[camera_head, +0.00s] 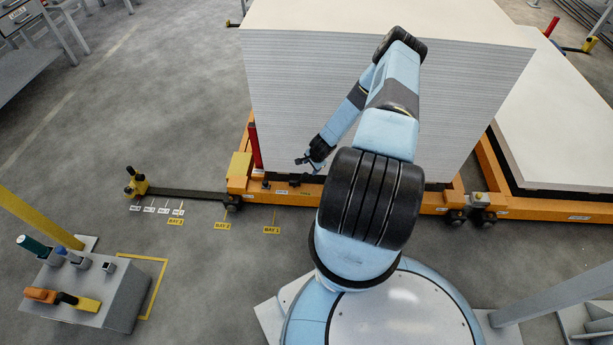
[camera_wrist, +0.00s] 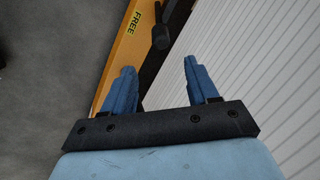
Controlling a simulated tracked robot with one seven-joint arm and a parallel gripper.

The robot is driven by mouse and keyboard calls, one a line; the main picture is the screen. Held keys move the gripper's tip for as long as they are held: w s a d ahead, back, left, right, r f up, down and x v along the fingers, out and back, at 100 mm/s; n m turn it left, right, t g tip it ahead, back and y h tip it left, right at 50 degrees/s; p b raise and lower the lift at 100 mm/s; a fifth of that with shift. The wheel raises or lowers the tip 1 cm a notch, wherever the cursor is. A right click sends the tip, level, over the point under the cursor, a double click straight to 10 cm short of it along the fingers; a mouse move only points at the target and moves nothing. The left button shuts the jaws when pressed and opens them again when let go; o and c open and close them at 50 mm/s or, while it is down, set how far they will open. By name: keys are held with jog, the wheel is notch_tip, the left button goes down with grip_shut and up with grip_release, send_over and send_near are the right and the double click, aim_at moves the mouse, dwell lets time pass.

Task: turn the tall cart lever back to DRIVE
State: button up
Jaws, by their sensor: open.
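A dark lever (camera_wrist: 161,38) with a thick block-like end shows ahead of my gripper (camera_wrist: 160,66) in the wrist view, beside the orange cart frame (camera_wrist: 122,52). A yellow label on that frame reads FREE, close to the lever. My gripper is open, with both blue fingers apart and nothing between them. The lever end lies beyond the fingertips, not between them. In the head view my gripper (camera_head: 309,160) is at the front face of the tall sheet stack, above the front of the orange cart (camera_head: 300,196). The DRIVE mark cannot be made out.
The tall white sheet stack (camera_head: 350,95) rises close to the right of my gripper. A red post (camera_head: 255,146) stands at the cart's left corner. A dark floor rail (camera_head: 185,193) runs left. A grey pedestal (camera_head: 110,300) stands front left.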

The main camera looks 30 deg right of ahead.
aim_at(307, 175)
jog(key=x, duration=1.2)
jog(key=shift+c, duration=0.3)
grip_shut()
jog(key=shift+s+d+f, duration=0.1)
jog(key=shift+d, duration=0.05)
